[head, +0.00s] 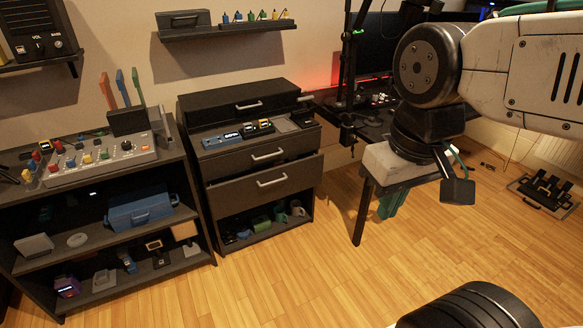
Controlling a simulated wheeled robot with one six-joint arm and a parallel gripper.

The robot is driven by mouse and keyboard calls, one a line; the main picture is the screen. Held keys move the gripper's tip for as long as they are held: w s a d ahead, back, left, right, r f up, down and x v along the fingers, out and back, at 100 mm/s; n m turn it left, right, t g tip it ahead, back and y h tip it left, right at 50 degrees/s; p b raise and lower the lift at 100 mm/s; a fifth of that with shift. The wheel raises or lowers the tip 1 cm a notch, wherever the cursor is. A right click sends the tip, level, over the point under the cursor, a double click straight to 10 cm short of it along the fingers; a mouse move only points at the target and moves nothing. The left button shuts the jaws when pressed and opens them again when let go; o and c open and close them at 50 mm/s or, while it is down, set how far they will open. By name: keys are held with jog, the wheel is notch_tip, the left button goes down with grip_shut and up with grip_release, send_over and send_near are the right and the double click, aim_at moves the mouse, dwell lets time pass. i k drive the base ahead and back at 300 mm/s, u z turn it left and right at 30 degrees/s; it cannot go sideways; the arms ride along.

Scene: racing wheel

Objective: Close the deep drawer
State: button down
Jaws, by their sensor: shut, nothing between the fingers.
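The deep drawer (279,189) is the lower, taller drawer front in the dark cabinet (312,205) left of centre, with a light bar handle (272,182). It stands out a little from the cabinet, with a dark gap along its top edge. The shallower drawer (240,162) above it looks shut. My gripper (457,188) hangs at the end of the arm on the right, well apart from the drawer. It is shut and empty, and the wrist partly hides it.
An open shelf (190,262) with boxes is at left. Pedals (545,190) lie on the floor at right. The wooden floor (300,270) before the cabinet is clear.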

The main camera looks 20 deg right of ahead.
aim_at(267, 184)
jog(key=u, duration=0.1)
jog(key=i, duration=1.35)
jog(key=z, duration=0.5)
